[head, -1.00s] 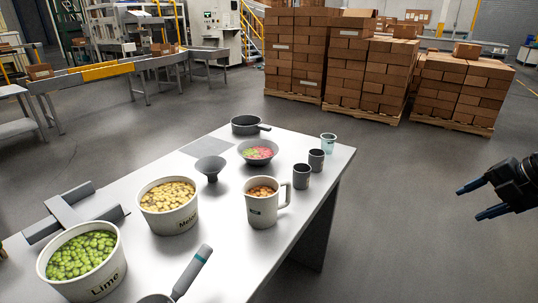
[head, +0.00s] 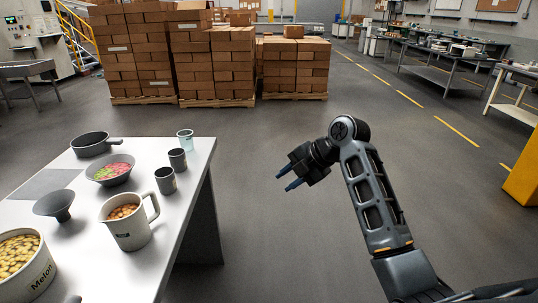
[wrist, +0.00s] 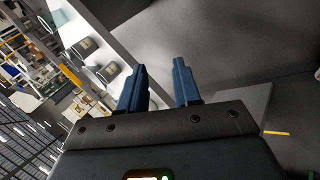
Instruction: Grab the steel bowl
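The steel bowl (head: 97,174) stands on the far part of the table in the head view, with pink and green candy showing inside it. My gripper (head: 283,181) is to the right of the table, out over the floor and well apart from the bowl. Its two blue fingers are spread with nothing between them; the wrist view also shows the open fingers (wrist: 158,88). The bowl cannot be made out in the wrist view.
On the table (head: 118,257) are a dark pan (head: 90,143), a funnel (head: 55,203), a pitcher (head: 130,232), two grey cups (head: 165,180), a clear cup (head: 185,139) and a Melon tub (head: 35,284). Stacked boxes (head: 215,60) stand behind. Floor between table and gripper is clear.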

